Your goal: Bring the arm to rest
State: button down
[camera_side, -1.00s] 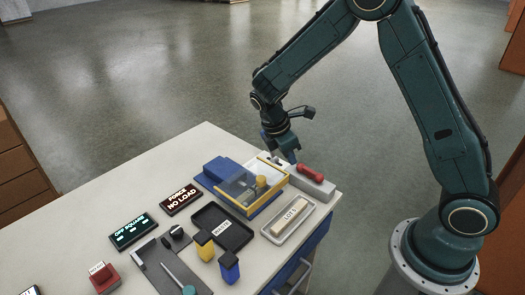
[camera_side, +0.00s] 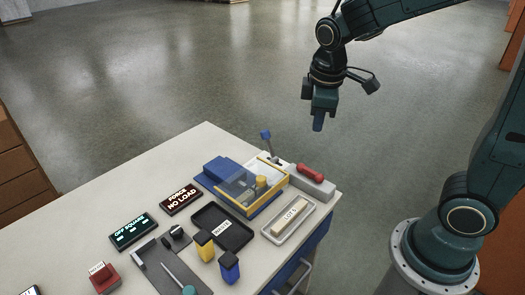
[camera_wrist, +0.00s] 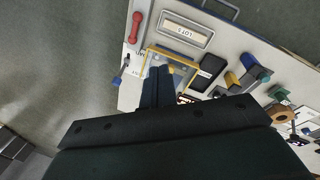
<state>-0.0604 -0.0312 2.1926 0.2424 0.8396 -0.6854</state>
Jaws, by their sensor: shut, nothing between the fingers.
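My gripper (camera_side: 318,122) is shut and empty. In the side view it hangs pointing down in the air, above and behind the far right corner of the work table (camera_side: 160,150). Its closed fingers (camera_wrist: 158,88) show in the wrist view, with the table below them. The yellow-edged fixture with a clear cover (camera_side: 252,187) stands on the table, apart from the gripper. A blue-knobbed lever (camera_side: 266,136) stands upright behind the fixture.
A grey block with a red handle (camera_side: 311,172) sits at the table's right edge. A tray marked LOT 5 (camera_side: 290,218), a black tray (camera_side: 222,228), yellow (camera_side: 204,246) and blue (camera_side: 229,267) pieces and lit displays (camera_side: 181,199) cover the front. The air around the gripper is clear.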

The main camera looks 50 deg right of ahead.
jog(key=s+a+r+m+t+y, duration=0.1)
jog(key=s+r+m+t, duration=0.1)
jog(key=s, duration=0.5)
jog(key=s+a+r+m+t, duration=0.1)
jog(key=s+r+m+t, duration=0.1)
jog(key=s+r+m, duration=0.2)
jog(key=shift+s+a+y, duration=0.4)
jog(key=shift+s, duration=1.15)
jog(key=c, duration=2.1)
grip_release()
jog(key=shift+r, duration=0.1)
